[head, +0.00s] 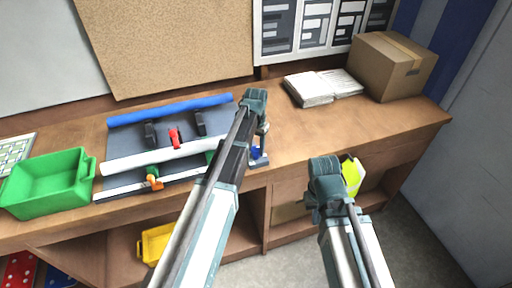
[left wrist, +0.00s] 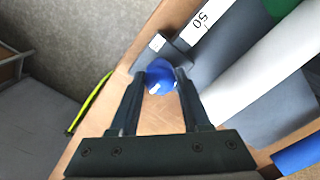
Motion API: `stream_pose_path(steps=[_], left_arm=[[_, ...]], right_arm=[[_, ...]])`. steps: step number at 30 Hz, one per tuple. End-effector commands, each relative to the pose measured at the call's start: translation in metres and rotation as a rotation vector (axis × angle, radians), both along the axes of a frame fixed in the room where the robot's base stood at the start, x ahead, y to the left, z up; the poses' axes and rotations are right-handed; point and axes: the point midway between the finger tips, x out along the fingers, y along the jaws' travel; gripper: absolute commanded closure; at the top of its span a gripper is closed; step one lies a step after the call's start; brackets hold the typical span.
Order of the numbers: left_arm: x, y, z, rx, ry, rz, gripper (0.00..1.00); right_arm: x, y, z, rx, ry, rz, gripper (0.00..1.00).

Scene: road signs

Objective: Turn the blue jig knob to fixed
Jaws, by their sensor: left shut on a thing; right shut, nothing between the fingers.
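The blue jig knob (head: 255,152) is at the right end of the jig, near the bench's front edge. In the left wrist view the round blue knob (left wrist: 160,74) sits between my fingertips, with a small pale mark on it. My left gripper (left wrist: 160,80) is shut on it; in the head view this gripper (head: 259,158) points down there, partly behind my own arm. The jig (head: 125,142) is a grey board with a blue roll and a white roll. My right gripper (head: 315,214) is shut and hangs in front of the bench, its fingertips hard to make out.
A green bin (head: 50,182) stands left of the jig. Papers (head: 322,87) and a cardboard box (head: 394,66) are at the back right. A yellow bin (head: 155,243) is on the shelf below. The bench top right of my left gripper is clear.

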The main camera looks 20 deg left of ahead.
Motion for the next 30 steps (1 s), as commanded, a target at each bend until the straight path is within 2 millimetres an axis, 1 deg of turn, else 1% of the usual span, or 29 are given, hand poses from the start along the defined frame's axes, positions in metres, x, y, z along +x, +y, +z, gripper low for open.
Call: stream_pose_path(steps=[3, 4, 6, 9, 17, 22, 26, 30], left_arm=[[-0.002, 0.0, 0.0, -0.001, 0.003, -0.001, 1.0], [-0.002, 0.0, 0.0, -0.001, 0.003, -0.001, 0.52], [-0.001, -0.001, 0.0, -0.001, 0.003, -0.001, 0.39], [-0.001, 0.0, 0.0, -0.001, 0.002, -0.001, 0.23], [0.0, 0.0, 0.0, -0.001, 0.001, 0.0, 0.23], [0.0, 0.0, 0.004, 0.0, 0.0, 0.0, 0.23], [0.0, 0.0, 0.013, 0.0, 0.0, 0.001, 0.23], [0.0, 0.0, 0.029, 0.0, 0.0, 0.001, 0.23]], right_arm=[[0.0, 0.0, 0.0, 0.0, 0.0, 0.0, 1.0], [0.0, 0.0, 0.0, 0.0, 0.0, 0.0, 1.0], [0.0, 0.0, 0.0, 0.0, 0.0, 0.0, 1.0], [0.0, 0.0, 0.0, 0.0, 0.0, 0.0, 1.0], [0.0, 0.0, 0.0, 0.0, 0.0, 0.0, 1.0], [0.0, 0.0, 0.004, 0.0, 0.0, -0.001, 1.0], [0.0, 0.0, 0.013, 0.0, 0.0, -0.002, 1.0], [0.0, 0.0, 0.029, 0.001, 0.0, -0.005, 1.0]])
